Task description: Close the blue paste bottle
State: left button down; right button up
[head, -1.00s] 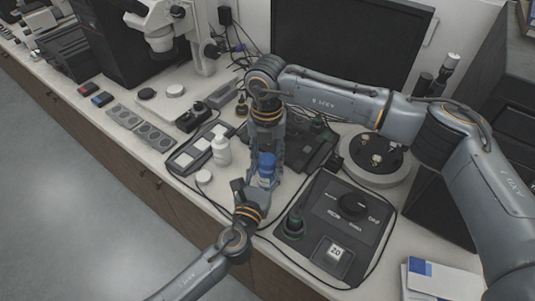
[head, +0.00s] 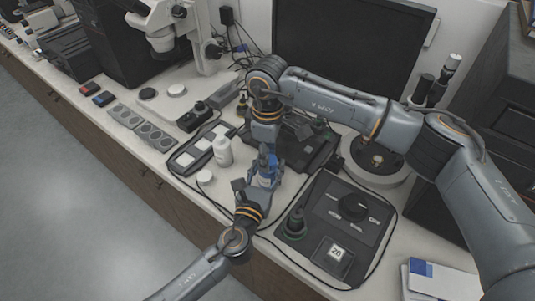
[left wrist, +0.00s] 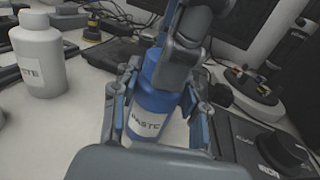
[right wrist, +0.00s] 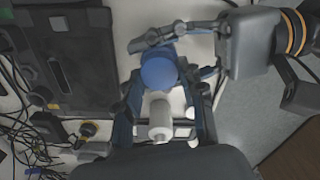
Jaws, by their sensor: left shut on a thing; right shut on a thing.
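The blue paste bottle (left wrist: 152,112) stands upright with a white label in the left wrist view. It also shows in the head view (head: 264,180), partly covered by both grippers. My left gripper (left wrist: 155,122) is shut around its body from the front. My right gripper (head: 268,158) comes down from above and is shut at its top. In the right wrist view, a round blue top, apparently the cap (right wrist: 159,72), sits between the right fingertips. The fingers hide the joint between cap and bottle, so I cannot tell whether it is seated.
A white bottle (head: 222,152) and a loose white cap (head: 205,177) are close on the left. A black control unit (head: 337,215) with a knob and display lies to the right. A round carousel (head: 378,170) and a monitor (head: 345,55) stand behind. Cables run along the bench.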

jog(key=o, duration=0.7)
jog(key=shift+o, duration=0.2)
jog(key=shift+r, duration=2.3)
jog(key=shift+c, duration=0.5)
